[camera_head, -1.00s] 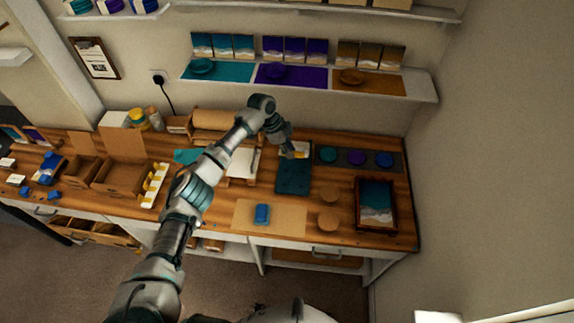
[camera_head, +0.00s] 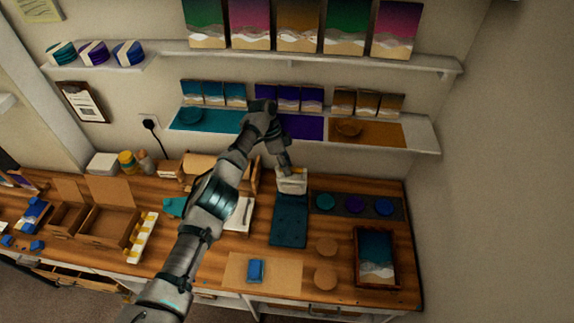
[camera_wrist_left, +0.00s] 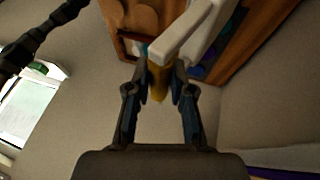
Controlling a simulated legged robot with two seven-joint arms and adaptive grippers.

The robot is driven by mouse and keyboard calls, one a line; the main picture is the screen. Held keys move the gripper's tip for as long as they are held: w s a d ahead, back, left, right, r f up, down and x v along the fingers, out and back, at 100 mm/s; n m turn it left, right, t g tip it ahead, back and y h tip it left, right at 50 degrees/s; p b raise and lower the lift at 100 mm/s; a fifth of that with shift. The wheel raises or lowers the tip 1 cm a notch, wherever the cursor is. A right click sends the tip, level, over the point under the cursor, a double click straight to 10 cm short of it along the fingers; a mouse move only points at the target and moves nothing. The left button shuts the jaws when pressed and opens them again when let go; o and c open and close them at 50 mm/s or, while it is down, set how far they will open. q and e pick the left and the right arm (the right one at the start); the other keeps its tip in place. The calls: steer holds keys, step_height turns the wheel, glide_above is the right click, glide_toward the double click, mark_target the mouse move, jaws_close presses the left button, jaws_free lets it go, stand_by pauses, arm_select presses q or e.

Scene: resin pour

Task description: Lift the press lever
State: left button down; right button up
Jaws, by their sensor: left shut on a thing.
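The press (camera_head: 292,184) is a small white device at the back of the wooden bench, just behind a dark teal mat (camera_head: 288,222). Its white lever arm (camera_wrist_left: 187,32) with a yellow grip (camera_wrist_left: 157,82) shows in the left wrist view. My left gripper (camera_wrist_left: 160,74) is shut on the yellow grip, with one finger on each side of it. In the head view, my left gripper (camera_head: 286,170) reaches down at the press from above, and its fingertips are too small to make out. My right gripper is not in view.
Right of the press lie teal, purple and blue discs (camera_head: 355,203) on a dark strip. A framed picture (camera_head: 376,257) and cork rounds (camera_head: 326,262) are nearer. A shelf with small panels (camera_head: 420,135) hangs close above and behind my arm.

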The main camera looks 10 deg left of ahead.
arm_select(q)
steer(key=shift+w+r, duration=0.35)
steer(key=shift+w, duration=0.05)
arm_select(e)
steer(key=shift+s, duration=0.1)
arm_select(q)
steer(key=c, duration=1.3)
jaws_free()
steer(key=shift+o, duration=1.4)
steer(key=shift+w+f, duration=0.15)
steer(key=shift+w, duration=0.2)
steer(key=shift+w+f, duration=0.2)
steer(key=shift+w, duration=0.2)
steer(key=shift+s+r, duration=0.1)
steer(key=shift+s, duration=0.2)
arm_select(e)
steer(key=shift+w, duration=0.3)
